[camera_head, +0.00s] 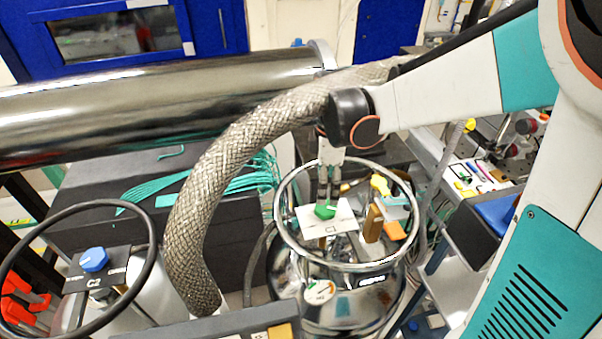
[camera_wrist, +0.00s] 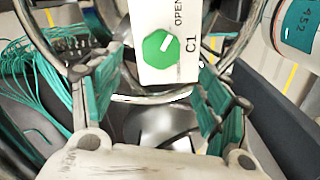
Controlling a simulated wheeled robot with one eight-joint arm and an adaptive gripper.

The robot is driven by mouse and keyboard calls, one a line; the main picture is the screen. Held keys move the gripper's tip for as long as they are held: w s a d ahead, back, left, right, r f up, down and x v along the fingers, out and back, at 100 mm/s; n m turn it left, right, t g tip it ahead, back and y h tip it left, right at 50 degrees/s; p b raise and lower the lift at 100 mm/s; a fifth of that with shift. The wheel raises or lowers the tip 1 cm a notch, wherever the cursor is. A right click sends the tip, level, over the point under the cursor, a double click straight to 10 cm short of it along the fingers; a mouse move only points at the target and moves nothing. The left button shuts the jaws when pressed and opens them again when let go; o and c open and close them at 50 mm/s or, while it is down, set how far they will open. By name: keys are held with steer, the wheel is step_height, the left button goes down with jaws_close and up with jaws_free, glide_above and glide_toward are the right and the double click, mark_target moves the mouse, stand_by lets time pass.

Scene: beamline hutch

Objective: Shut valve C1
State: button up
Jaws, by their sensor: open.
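Valve C1 is a green hexagonal knob (camera_head: 325,211) on a white plate (camera_head: 345,217) marked C1, inside a shiny metal ring in the head view. In the wrist view the green knob (camera_wrist: 159,47) carries a white line slanting to the upper right, roughly toward the word OPEN on the plate (camera_wrist: 150,76). My gripper (camera_head: 329,196) points down just above the knob in the head view. In the wrist view my gripper (camera_wrist: 162,80) is open, its green-padded fingers spread to either side of the plate. I see no clear contact with the knob.
The metal ring (camera_head: 282,228) circles the plate over a shiny vessel (camera_head: 340,305). A braided hose (camera_head: 205,205) arches close on the left. A blue knob (camera_head: 94,260) marked C2 sits inside a black ring at far left. Orange and yellow blocks stand right of the plate.

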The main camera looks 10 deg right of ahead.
mark_target(326, 207)
step_height(326, 207, down, 8)
steer(key=shift+s+r, duration=0.1)
stand_by(0.4)
steer(key=c, duration=1.1)
